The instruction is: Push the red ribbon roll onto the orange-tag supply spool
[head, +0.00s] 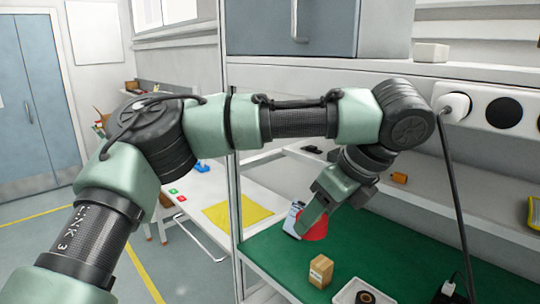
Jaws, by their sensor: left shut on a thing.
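My left gripper (305,222) reaches down from the upper right over the green worktop and is shut on the red ribbon roll (318,230). The roll shows as a red curved piece at the fingers; the gripper hides part of it. I cannot tell whether it touches the worktop. I cannot make out the orange-tag supply spool. A small orange item (399,178) lies on the shelf behind, but I cannot tell what it is. My right gripper is not in view.
A cardboard box (320,271) stands on the green worktop (283,262). A white tray (343,297) with a dark roll (365,297) is at the front. A dark cable (455,190) hangs from the plug (455,107) at right. A metal post (235,205) stands left.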

